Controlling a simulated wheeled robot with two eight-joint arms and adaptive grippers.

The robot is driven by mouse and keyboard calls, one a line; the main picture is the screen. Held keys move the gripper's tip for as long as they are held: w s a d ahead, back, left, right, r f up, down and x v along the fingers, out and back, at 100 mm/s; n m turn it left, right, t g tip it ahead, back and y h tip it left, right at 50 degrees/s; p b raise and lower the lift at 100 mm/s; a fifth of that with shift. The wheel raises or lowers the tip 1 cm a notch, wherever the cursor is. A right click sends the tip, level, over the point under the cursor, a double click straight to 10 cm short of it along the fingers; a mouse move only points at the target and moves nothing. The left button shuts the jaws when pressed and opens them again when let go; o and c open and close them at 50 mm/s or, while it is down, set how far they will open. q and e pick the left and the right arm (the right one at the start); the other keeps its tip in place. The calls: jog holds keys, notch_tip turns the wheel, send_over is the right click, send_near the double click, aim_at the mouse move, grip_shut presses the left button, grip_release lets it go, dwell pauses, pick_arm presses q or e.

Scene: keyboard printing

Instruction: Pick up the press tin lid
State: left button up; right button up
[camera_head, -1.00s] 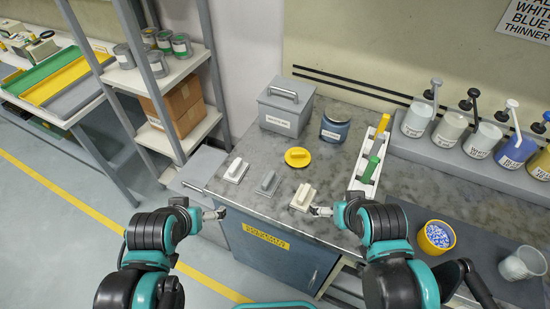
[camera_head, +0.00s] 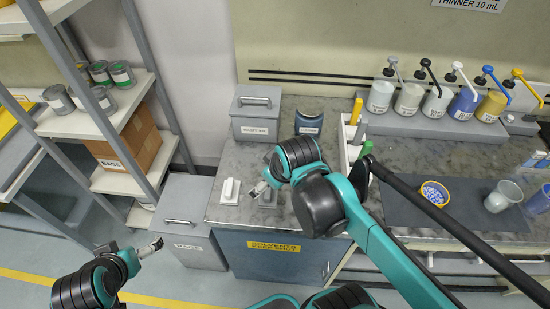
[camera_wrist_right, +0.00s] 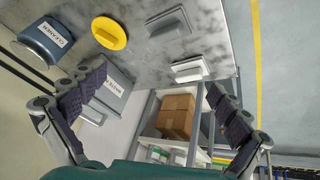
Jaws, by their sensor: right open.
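The yellow round lid with a raised grip, which I take for the press tin lid, lies on the grey bench top (camera_head: 300,105). It is hidden behind my right arm in the head view but shows clearly in the right wrist view (camera_wrist_right: 109,33). My right gripper (camera_head: 258,188) is open and empty above the bench, near the white handled block (camera_head: 230,191) and the grey handled block (camera_head: 267,199). The lid lies outside its spread fingers (camera_wrist_right: 158,108), toward the upper left in the wrist view. My left gripper (camera_head: 153,248) is over the floor, away from the bench; its opening is too small to judge.
A grey lidded box (camera_head: 256,116) and a blue jar (camera_head: 309,117) stand at the back of the bench. A white tray (camera_head: 347,158) with upright tools is right of my arm. Pump bottles (camera_head: 408,98) line the back right. A shelf with cardboard boxes (camera_head: 138,145) stands left.

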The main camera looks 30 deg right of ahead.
jog(key=w+d+f+n+g+p, duration=0.1)
jog(key=w+d+f+n+g, duration=0.1)
jog(key=w+d+n, duration=0.2)
jog(key=w+d+f+n+g+p, duration=0.1)
jog(key=w+d+f+n, duration=0.1)
jog(key=w+d+n, duration=0.2)
jog(key=w+d+f+n+g+p, duration=0.1)
jog(key=w+d+f+n+g, duration=0.1)
jog(key=w, duration=0.6)
jog(key=shift+d+f+n+g, duration=0.15)
jog(key=shift+d+f+n, duration=0.1)
jog(key=shift+d+n, duration=0.5)
jog(key=shift+d+f+n+g, duration=0.15)
jog(key=shift+d+f+n, duration=0.2)
jog(key=shift+n, duration=0.7)
notch_tip(320, 180, down, 2)
jog(key=shift+d+f+b, duration=0.1)
jog(key=shift+f+b, duration=0.05)
jog(key=shift+b, duration=0.25)
notch_tip(320, 180, down, 6)
jog(key=shift+s+r+b, duration=0.1)
jog(key=shift+r+b, duration=0.05)
jog(key=shift+b, duration=0.85)
pick_arm(q)
jog(key=shift+w+a+r, duration=0.25)
jog(key=shift+w+a, duration=0.1)
pick_arm(e)
jog(key=shift+r, duration=0.1)
